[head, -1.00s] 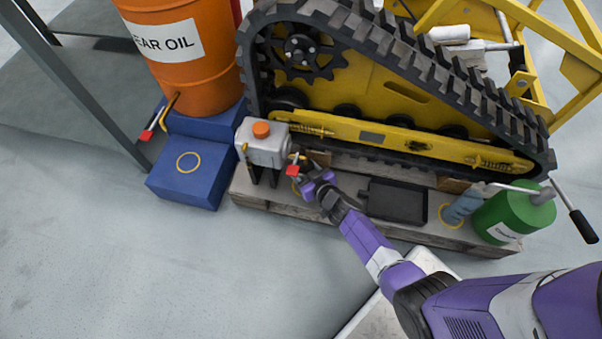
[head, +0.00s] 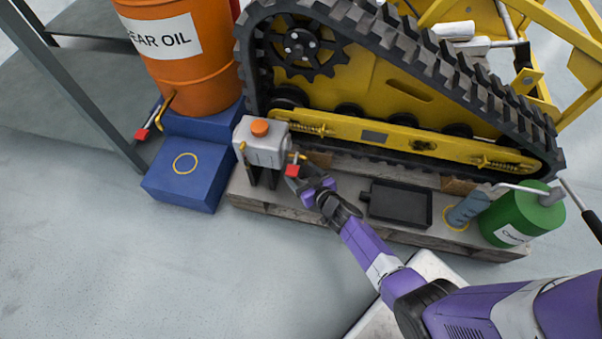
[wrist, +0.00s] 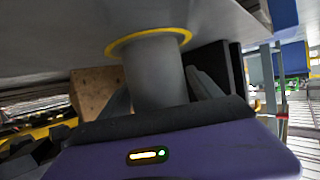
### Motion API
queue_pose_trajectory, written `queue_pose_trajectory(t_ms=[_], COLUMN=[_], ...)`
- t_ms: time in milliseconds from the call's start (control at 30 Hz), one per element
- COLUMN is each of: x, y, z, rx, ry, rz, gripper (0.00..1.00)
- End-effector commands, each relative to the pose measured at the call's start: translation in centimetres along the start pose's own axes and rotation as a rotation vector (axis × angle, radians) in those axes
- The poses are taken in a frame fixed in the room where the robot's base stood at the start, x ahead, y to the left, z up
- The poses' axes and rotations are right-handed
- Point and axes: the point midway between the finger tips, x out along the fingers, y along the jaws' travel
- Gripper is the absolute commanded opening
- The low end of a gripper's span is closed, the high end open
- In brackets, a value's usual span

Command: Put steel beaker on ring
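The steel beaker (wrist: 156,75) is a plain grey cylinder in the wrist view, between my two fingers. Its far end meets a yellow ring (wrist: 120,46) on a grey surface, and the ring shows around that end. My gripper (head: 301,181) is at the front left of the pallet, just below the red tap; in the wrist view its fingers (wrist: 157,88) lie against both sides of the beaker. In the head view my gripper largely hides the beaker and this ring. Another yellow ring (head: 185,163) lies bare on the blue block (head: 179,187).
A grey tank (head: 262,150) with red tap (head: 292,170) stands close to my gripper. A black tray (head: 398,206) lies to the right. Beyond it are a blue-grey cylinder (head: 466,208) by another ring and a green can (head: 520,215). The tracked carrier (head: 395,95) rises behind.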

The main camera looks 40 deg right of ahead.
Motion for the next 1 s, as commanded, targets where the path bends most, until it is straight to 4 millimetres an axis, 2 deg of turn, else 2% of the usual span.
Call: queue_pose_trajectory(t_ms=[267,367,700,900,1000], x=[-0.6,-2.0,-8.8,-11.4,-11.9], y=[0.0,0.0,-0.1,-0.1,-0.1], z=[-0.4,-0.6,-0.6,-0.4,-0.4], rx=[0.001,0.002,0.001,0.001,-0.001], ry=[-0.001,-0.003,-0.003,-0.002,0.000], rz=[0.000,0.001,-0.001,0.000,-0.001], gripper=[0.74,0.74,0.74,0.74,0.74])
